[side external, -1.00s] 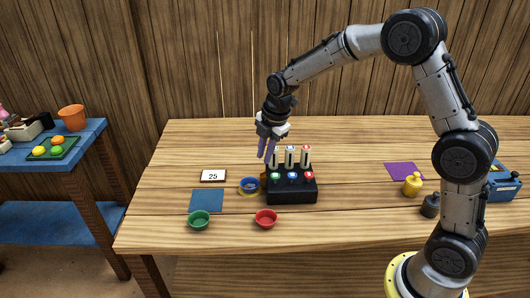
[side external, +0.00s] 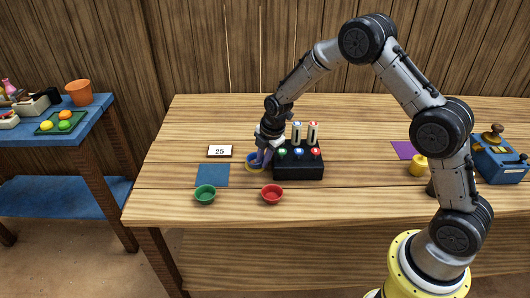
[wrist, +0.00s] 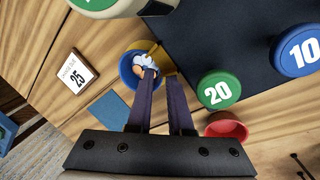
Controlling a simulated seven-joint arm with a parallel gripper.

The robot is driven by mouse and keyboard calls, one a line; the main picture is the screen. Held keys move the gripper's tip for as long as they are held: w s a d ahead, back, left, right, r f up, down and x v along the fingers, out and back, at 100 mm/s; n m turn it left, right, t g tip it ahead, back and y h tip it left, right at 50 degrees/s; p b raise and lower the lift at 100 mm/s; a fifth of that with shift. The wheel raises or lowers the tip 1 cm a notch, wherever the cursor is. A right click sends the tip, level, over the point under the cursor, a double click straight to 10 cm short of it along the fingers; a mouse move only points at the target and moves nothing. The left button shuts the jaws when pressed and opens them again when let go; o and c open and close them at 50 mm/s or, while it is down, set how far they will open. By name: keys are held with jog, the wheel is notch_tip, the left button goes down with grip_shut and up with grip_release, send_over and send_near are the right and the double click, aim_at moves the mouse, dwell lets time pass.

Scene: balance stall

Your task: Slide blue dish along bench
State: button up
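The blue dish (side external: 252,166) sits on the bench (side external: 165,205), left of the black block, with yellow showing around its lower part. In the wrist view the blue dish (wrist: 126,72) holds something white and blue. My gripper (side external: 262,160) is down at the dish's right side. In the wrist view my gripper (wrist: 160,76) has a gap between its fingers. One fingertip overlaps the dish's inside and the other lies beyond its rim. Whether they touch the rim cannot be told. A blue square mat (side external: 212,175) lies left of the dish.
The black block (side external: 298,172) with numbered caps and upright cylinders stands close right of the dish. A green dish (side external: 205,195) and a red dish (side external: 272,195) stand in front. A card reading 25 (side external: 219,151) lies behind the mat. A yellow weight (side external: 418,167) is far right.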

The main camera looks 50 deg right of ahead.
jog(key=shift+f, duration=0.15)
grip_shut()
dwell(1.4)
